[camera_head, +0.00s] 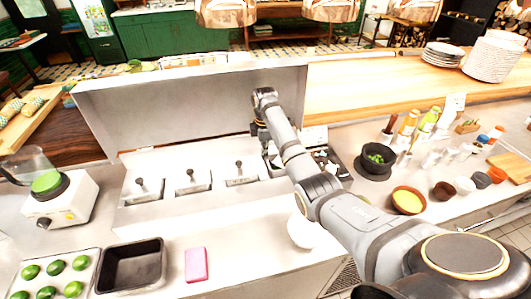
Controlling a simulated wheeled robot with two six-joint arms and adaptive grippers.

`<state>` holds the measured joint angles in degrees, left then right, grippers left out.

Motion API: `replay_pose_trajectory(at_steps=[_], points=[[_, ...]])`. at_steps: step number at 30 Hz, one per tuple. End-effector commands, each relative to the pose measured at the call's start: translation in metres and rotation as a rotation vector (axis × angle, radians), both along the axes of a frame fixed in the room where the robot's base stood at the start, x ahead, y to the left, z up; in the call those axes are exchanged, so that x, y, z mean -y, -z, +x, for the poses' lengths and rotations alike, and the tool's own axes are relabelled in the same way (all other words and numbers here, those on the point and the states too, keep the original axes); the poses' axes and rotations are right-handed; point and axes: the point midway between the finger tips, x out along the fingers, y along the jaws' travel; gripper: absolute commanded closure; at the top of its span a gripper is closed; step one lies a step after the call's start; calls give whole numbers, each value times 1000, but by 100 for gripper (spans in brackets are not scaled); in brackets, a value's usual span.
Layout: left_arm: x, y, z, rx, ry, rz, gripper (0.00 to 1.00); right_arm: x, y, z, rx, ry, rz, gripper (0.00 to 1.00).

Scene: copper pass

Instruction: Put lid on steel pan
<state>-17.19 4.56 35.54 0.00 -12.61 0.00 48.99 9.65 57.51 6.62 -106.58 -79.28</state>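A steel counter unit (215,212) holds a row of steel pans in the middle of the head view. Three steel lids, at left (142,192), middle (193,182) and right (241,177), each with a dark knob, sit in this row. My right arm reaches in from the lower right over the row's right end. My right gripper (262,132) is near the raised back panel, right of the rightmost visible lid. Its fingers are small and partly hidden by the arm, so I cannot tell whether it holds a lid. The pan beneath is mostly hidden. My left gripper is not in view.
A tall steel panel (180,108) stands behind the row. Right are a dark bowl (377,169), bottles and cups.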

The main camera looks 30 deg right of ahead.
Motion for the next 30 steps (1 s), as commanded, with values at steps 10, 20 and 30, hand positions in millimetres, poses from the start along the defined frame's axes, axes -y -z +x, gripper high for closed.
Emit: replay_pose_trajectory(at_steps=[10, 20, 30], points=[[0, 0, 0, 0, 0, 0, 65, 0, 0, 0, 0, 0, 0, 100], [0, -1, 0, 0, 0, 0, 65, -6, 1, 3, 0, 1, 0, 100], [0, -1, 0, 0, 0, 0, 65, -14, 1, 6, 0, 0, 0, 100]])
